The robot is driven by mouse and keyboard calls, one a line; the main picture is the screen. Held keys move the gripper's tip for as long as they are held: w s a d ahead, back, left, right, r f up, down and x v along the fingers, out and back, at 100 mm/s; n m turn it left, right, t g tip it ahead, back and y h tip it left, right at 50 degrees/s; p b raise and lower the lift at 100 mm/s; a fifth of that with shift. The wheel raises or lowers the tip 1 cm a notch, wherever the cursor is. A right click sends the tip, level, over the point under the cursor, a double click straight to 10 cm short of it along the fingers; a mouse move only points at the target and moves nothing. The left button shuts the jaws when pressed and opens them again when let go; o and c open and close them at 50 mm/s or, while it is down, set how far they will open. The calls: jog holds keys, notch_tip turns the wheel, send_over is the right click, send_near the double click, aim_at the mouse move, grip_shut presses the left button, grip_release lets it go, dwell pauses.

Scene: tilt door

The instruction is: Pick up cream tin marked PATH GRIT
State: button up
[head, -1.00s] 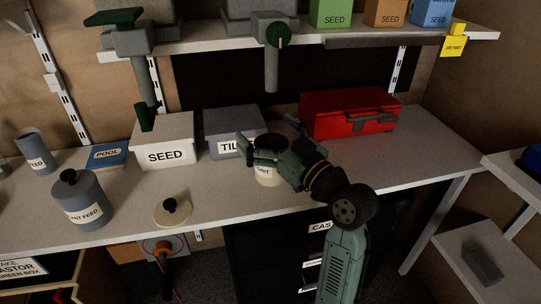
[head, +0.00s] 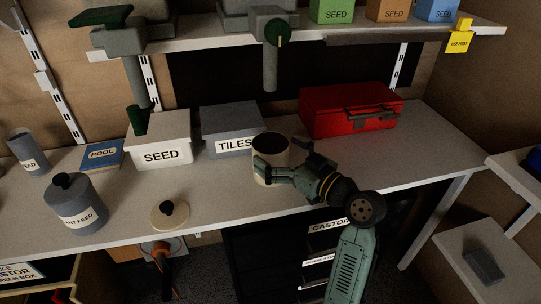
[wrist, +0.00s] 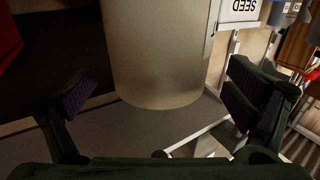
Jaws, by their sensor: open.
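The cream tin (head: 272,156) stands open-topped on the bench, in front of the grey TILES box; its inside looks dark. Its lettering is hidden from me now. My gripper (head: 281,169) is open at the tin's front right side, with fingers partly covering it in the head view. In the wrist view the tin (wrist: 160,55) is large and lies between the two spread fingers of my gripper (wrist: 160,98). Gaps show on both sides, wider at the right finger; neither finger seems to touch it.
A cream lid with black knob (head: 169,214) lies on the bench (head: 215,200). Behind are a white SEED box (head: 160,140), the grey TILES box (head: 230,130) and a red toolbox (head: 350,108). A grey feed canister (head: 76,205) stands left. A shelf hangs above.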

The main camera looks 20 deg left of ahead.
jog(key=shift+x, duration=1.45)
jog(key=shift+c, duration=0.3)
